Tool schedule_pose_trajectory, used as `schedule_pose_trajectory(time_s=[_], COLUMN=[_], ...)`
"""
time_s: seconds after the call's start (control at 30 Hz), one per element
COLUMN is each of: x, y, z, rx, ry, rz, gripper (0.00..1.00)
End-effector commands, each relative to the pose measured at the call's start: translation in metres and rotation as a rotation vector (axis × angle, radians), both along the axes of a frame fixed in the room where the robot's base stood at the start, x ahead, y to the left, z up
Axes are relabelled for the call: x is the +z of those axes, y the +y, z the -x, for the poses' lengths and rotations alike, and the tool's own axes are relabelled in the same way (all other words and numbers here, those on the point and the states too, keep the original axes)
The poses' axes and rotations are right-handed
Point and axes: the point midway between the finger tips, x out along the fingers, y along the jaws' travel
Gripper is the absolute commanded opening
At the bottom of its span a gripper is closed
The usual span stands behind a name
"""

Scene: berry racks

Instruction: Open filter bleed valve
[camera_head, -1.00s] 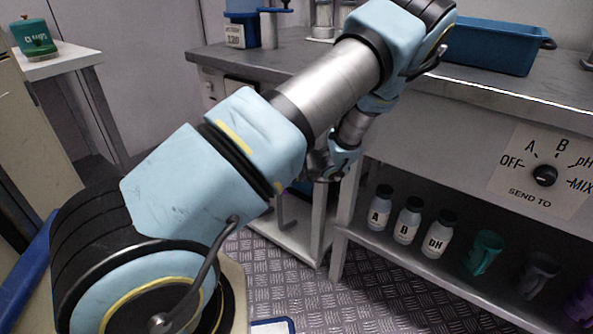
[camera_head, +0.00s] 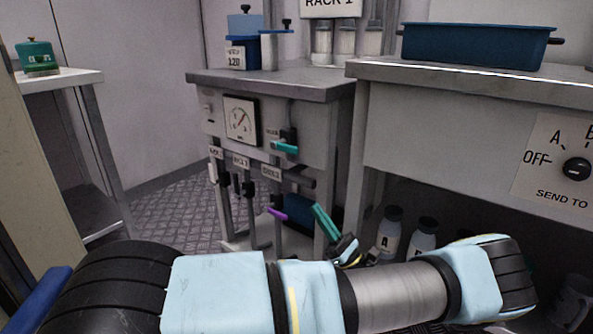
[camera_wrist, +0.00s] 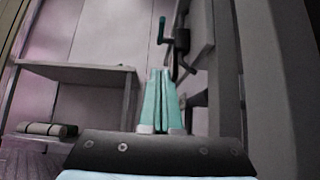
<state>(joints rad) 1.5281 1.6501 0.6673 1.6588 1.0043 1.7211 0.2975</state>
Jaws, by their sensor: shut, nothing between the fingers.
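A teal-handled valve (camera_head: 285,146) sits on the right part of the bench front in the head view, beside a small label that I cannot read. A teal handle (camera_wrist: 162,28) also shows above my fingers in the wrist view. A purple handle (camera_head: 278,214) is lower, among pipes with small labelled plates. I cannot tell from the labels which is the filter bleed valve. My gripper (camera_head: 318,208) is below and right of the teal handle, apart from it. Its teal fingers are together and empty in the wrist view (camera_wrist: 160,72).
A pressure gauge (camera_head: 240,121) is on the bench front. Dark valve handles (camera_head: 248,188) hang on pipes below it. The right bench (camera_head: 430,130) and its bottles (camera_head: 391,235) stand close to my arm. A side table (camera_head: 75,78) is at left, with open floor between.

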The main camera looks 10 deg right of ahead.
Motion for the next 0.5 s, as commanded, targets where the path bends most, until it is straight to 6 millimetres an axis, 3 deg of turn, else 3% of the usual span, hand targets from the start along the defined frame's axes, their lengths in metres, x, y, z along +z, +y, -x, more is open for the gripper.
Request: schedule_pose_trajectory(time_s=[0.27,0.5], x=[0.007,0.037], y=[0.005,0.027], z=[-0.005,-0.027], rx=[0.003,0.007], ry=[0.000,0.000], rz=[0.000,0.002], gripper=[0.00,0.00])
